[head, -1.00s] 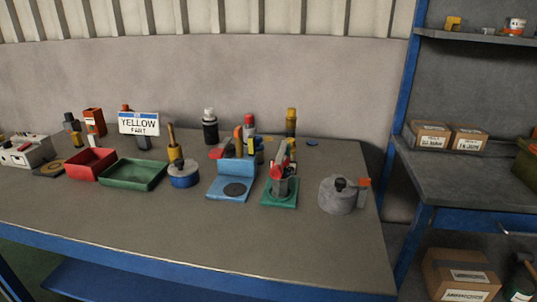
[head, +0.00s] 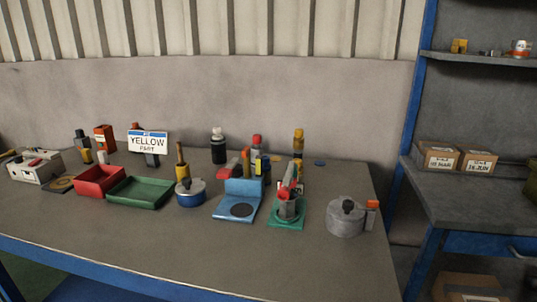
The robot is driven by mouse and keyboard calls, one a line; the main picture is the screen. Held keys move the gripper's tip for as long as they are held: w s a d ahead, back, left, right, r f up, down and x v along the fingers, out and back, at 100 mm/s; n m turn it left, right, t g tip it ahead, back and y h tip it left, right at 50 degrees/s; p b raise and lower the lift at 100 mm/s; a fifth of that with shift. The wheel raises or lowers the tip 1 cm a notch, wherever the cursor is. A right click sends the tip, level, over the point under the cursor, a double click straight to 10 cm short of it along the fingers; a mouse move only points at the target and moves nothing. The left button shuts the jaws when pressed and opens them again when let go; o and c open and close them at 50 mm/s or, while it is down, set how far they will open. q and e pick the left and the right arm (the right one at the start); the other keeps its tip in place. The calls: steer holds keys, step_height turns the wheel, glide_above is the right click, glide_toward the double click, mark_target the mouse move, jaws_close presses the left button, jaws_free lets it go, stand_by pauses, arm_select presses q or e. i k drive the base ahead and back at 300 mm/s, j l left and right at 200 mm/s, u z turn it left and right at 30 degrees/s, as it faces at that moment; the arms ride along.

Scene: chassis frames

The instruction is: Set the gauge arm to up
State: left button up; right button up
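Neither of my grippers is in view. I cannot tell for certain which thing is the gauge arm. A small device on a green base (head: 287,224) stands on the table right of centre, with a grey body (head: 288,208) and a red lever-like part (head: 291,177) rising tilted above it. To its right is a round grey housing (head: 345,219) with a dark knob (head: 348,205) on top and an orange tab (head: 373,204) standing up at its right side. A blue stand (head: 243,187) with a dark disc on its plate is to the left of the green base.
The table (head: 160,245) is clear along its front. A red tray (head: 100,181), a green tray (head: 140,193) and a blue round tin (head: 190,194) stand to the left. A shelf with boxes (head: 437,156) is at right.

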mark_target(283, 194)
steer(key=k+l+u, duration=0.15)
steer(key=l, duration=0.3)
steer(key=k+l+u, duration=0.1)
steer(key=l, duration=0.35)
steer(key=k+l+u, duration=0.15)
steer(key=k+l, duration=0.15)
steer(key=k+l+u, duration=0.15)
steer(key=l, duration=0.3)
steer(key=k+l, duration=0.05)
